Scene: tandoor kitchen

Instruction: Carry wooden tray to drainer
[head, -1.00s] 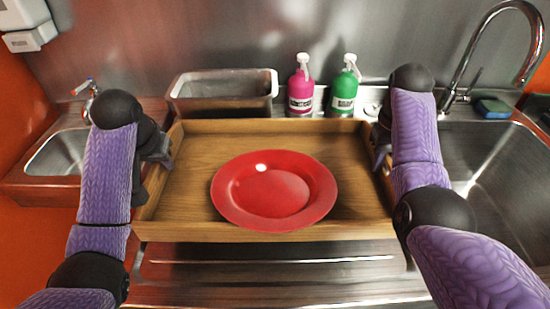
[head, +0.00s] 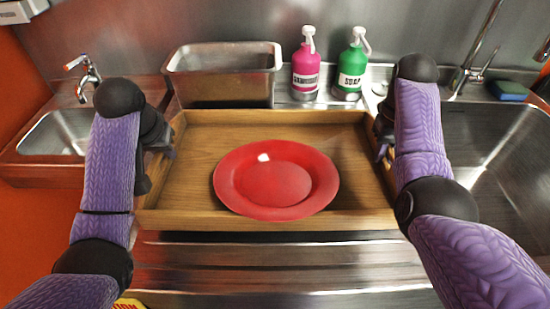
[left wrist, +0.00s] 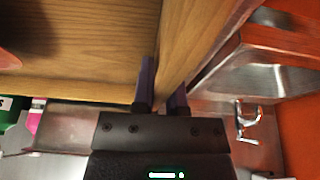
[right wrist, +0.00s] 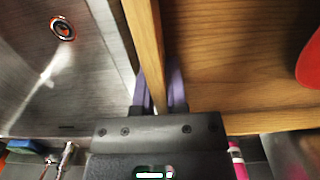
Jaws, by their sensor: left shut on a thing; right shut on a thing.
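The wooden tray (head: 190,172) is level in the middle of the head view, with a red plate (head: 276,180) lying in it. My left gripper (head: 168,150) is shut on the tray's left wall; the left wrist view shows its two fingers (left wrist: 162,92) on either side of that wall. My right gripper (head: 384,150) is shut on the tray's right wall, and the right wrist view shows its fingers (right wrist: 159,90) straddling it. The ribbed metal drainer (head: 280,262) shows in front of and below the tray. Whether the tray touches it is hidden.
A metal bin (head: 222,88), a pink bottle (head: 306,68) and a green soap bottle (head: 351,70) stand behind the tray. A small sink (head: 58,135) is at left. A large sink (head: 490,150) with a tap (head: 470,72) is at right. A blue sponge (head: 508,91) lies behind it.

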